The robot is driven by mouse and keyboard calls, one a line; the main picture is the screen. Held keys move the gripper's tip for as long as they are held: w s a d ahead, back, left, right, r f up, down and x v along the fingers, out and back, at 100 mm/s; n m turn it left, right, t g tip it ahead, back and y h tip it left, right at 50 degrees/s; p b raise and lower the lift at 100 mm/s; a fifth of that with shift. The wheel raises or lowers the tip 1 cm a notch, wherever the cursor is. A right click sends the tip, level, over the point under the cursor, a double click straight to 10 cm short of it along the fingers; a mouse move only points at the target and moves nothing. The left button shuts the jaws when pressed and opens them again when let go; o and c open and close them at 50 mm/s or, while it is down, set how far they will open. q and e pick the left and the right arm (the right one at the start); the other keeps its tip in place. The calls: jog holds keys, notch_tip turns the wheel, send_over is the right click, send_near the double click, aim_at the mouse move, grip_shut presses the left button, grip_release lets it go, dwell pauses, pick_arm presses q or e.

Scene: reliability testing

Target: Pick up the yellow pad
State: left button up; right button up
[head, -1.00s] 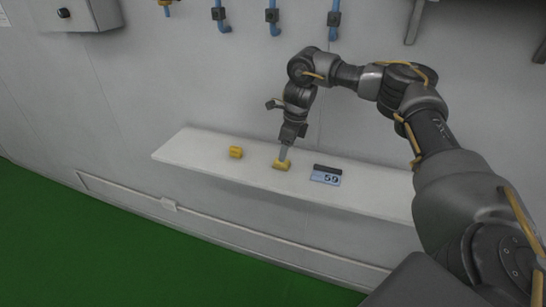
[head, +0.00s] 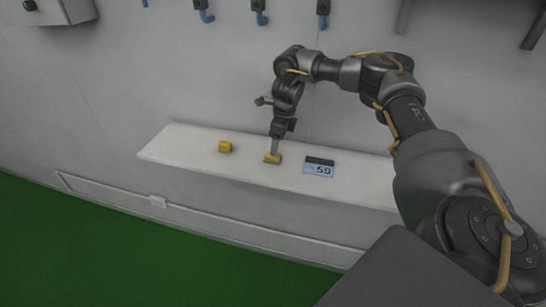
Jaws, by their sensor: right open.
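Two small yellow pads are on the white shelf (head: 180,150). One yellow pad (head: 225,147) lies to the left, with nothing touching it. The other yellow pad (head: 272,158) lies near the middle of the shelf. My right gripper (head: 275,149) points down at this middle pad, with its fingertips at the pad's upper side. The fingers are open, and they partly cover the pad. I cannot tell whether they touch it. My left gripper is not in view.
A dark block with a light blue label (head: 318,169) marked 59 lies on the shelf just right of the gripper. Blue hooks or pipes (head: 260,17) and a grey box (head: 65,10) are on the wall above. Green floor (head: 100,250) lies below.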

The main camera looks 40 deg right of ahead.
aim_at(276, 160)
jog(key=f, duration=0.1)
jog(key=f+p, duration=0.1)
jog(key=f, duration=0.1)
jog(key=a+f+p, duration=0.1)
jog(key=shift+w+f, duration=0.15)
jog(key=shift+w, duration=0.15)
jog(key=shift+f, duration=0.3)
jog(key=shift+c, duration=0.6)
jog(key=shift+a, duration=0.1)
jog(key=c, duration=0.9)
jog(key=shift+c, duration=0.2)
jog(key=shift+r, duration=0.1)
